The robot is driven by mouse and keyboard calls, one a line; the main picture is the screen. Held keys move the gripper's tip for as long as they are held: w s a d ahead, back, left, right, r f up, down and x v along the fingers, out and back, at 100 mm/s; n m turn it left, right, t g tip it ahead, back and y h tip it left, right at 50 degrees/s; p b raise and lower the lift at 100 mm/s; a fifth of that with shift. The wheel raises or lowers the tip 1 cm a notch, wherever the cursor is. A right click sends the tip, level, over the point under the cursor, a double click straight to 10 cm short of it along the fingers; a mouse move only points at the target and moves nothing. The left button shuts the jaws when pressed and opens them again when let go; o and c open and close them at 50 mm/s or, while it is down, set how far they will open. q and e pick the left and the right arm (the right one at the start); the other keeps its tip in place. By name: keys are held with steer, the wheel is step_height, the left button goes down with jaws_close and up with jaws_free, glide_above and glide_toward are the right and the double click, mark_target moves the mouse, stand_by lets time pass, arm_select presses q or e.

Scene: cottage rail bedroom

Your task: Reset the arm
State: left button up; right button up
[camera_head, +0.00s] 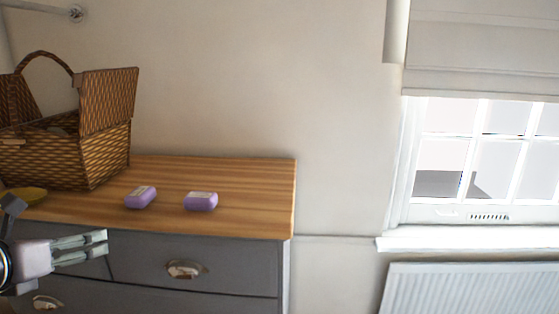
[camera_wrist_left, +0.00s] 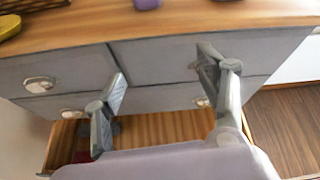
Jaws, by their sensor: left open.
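My left gripper (camera_head: 82,250) is in front of the grey chest of drawers (camera_head: 232,252), at the lower left of the head view. In the left wrist view its two fingers (camera_wrist_left: 165,85) stand wide apart with nothing between them, in front of the drawer fronts. My right gripper does not show in either view.
On the wooden top (camera_head: 240,172) stand an open wicker basket (camera_head: 62,152), two purple soap-like bars (camera_head: 140,197) (camera_head: 201,201) and a yellowish dish (camera_head: 25,194). A lower drawer (camera_wrist_left: 160,127) is pulled out below my gripper. A radiator (camera_head: 470,288) and window are at right.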

arm_select(q)
steer(key=s+d+f+n+g, duration=0.2)
steer(key=d+f+n, duration=0.4)
steer(key=f, duration=0.5)
steer(key=s+d+f+n+g, duration=0.15)
steer(key=d+f+n, duration=0.25)
steer(key=f+n, duration=0.55)
steer(key=s+d+f+n+g+y, duration=0.1)
steer(key=s+d+f+n+g, duration=0.2)
steer(key=s+f+n, duration=0.6)
steer(key=s+d+f+n+g, duration=0.3)
steer(key=s+f+n, duration=0.5)
steer(key=s, duration=0.4)
step_height(320, 180, down, 26)
steer(key=s+g, duration=0.1)
steer(key=s+a+f+g+b, duration=0.1)
steer(key=s+a+f, duration=0.2)
steer(key=s+f, duration=1.4)
steer(key=shift+f+n+b, duration=0.2)
steer(key=shift+n+b, duration=0.15)
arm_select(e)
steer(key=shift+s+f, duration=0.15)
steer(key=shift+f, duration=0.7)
